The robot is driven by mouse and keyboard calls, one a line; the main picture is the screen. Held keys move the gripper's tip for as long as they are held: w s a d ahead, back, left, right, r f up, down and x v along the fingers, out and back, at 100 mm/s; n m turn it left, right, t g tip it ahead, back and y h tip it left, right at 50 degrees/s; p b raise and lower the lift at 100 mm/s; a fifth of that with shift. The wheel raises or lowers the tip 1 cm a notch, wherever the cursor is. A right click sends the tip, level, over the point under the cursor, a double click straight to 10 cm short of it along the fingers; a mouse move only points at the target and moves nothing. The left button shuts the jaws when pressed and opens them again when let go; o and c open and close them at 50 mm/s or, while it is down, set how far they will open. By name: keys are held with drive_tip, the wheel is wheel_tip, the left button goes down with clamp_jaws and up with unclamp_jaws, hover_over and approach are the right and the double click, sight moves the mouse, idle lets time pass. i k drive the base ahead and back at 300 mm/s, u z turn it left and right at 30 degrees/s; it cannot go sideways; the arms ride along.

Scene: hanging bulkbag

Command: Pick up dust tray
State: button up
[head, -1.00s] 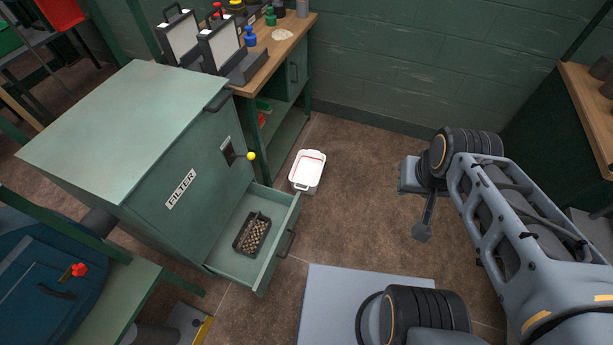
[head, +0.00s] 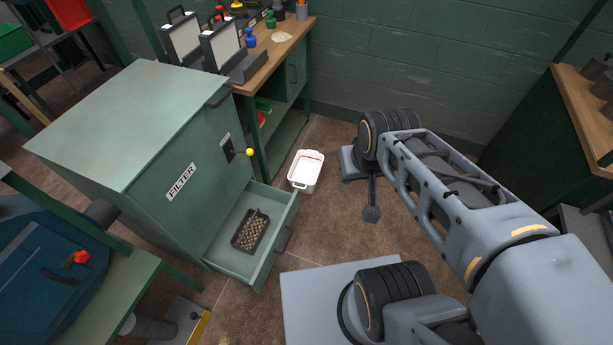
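The dust tray (head: 251,229) is a small dark tray with tan lumpy contents. It sits inside the open drawer (head: 226,258) at the bottom of the green filter cabinet (head: 160,190). My gripper (head: 371,214) hangs from the end of my arm to the right of the drawer, apart from it and from the tray. It looks small and points down; whether its fingers are open or shut is not clear. Nothing visible hangs from it.
A white bin (head: 305,171) stands on the floor between the drawer and my arm. A wooden-topped workbench (head: 268,75) with bottles and cases is behind the cabinet. A green bench (head: 130,285) is at the lower left. Brown floor is open right of the drawer.

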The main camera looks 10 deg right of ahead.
sight(247, 238)
drive_tip(key=u, duration=1.1)
drive_tip(key=k, duration=0.15)
drive_tip(key=u, duration=0.95)
drive_tip(key=i, duration=0.5)
drive_tip(key=u, duration=0.1)
